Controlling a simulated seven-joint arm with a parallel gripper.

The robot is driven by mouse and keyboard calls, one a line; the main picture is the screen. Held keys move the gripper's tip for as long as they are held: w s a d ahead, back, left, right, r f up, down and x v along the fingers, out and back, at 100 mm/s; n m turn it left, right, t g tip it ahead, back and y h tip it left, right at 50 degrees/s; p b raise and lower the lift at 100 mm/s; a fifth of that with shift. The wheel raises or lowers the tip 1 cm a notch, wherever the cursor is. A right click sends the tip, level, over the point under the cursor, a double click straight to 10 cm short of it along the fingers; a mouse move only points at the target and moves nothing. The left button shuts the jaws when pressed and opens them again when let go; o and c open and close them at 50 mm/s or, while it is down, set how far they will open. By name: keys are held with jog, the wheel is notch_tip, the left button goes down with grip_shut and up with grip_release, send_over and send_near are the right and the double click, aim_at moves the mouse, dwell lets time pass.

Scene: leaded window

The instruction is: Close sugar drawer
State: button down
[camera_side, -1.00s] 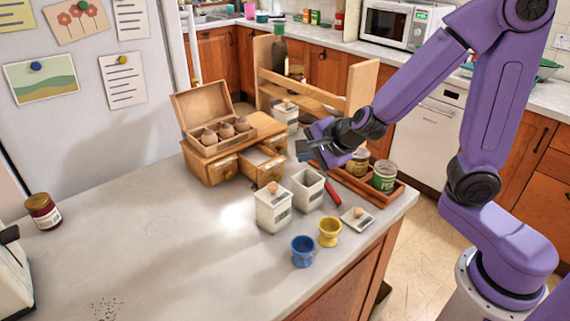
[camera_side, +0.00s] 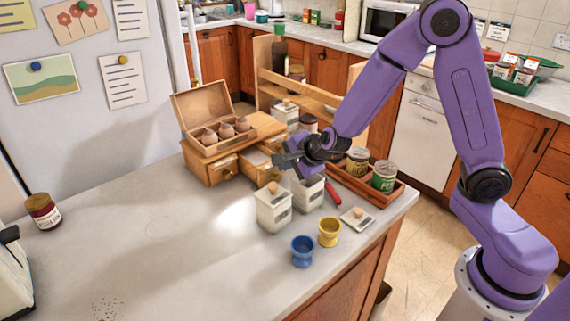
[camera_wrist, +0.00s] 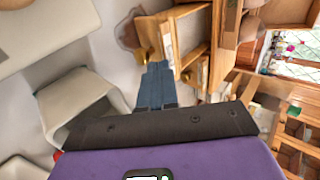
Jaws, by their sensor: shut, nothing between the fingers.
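A small wooden drawer unit (camera_side: 204,172) stands on the counter. Its right drawer (camera_side: 259,173) is pulled out and partly hidden behind my gripper; the left drawer front (camera_side: 224,167) has a pale label. I cannot read which label says sugar. In the wrist view the pulled-out drawer (camera_wrist: 190,45) has a labelled front and lies just ahead and right of the fingers. My gripper (camera_side: 282,160) is shut and empty, low in front of this drawer; its fingertips (camera_wrist: 155,70) are close to the drawer front. I cannot tell if they touch.
A lidded white canister (camera_side: 273,212) and an open one (camera_side: 307,193) stand in front of the drawers, close to my gripper. A blue cup (camera_side: 303,251), a yellow cup (camera_side: 329,232) and a tray of cans (camera_side: 379,197) are nearby. A box of eggs (camera_side: 205,145) sits on the unit.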

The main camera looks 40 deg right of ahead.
jog(key=shift+w+f, duration=0.2)
dwell(0.3)
send_near(261, 147)
jog(key=w+a+f, duration=0.1)
jog(key=f, duration=0.1)
jog(key=w+a+f, duration=0.1)
jog(key=w+a, duration=0.1)
jog(key=shift+w+f, duration=0.2)
jog(key=shift+f, duration=0.2)
jog(key=shift+r, duration=0.15)
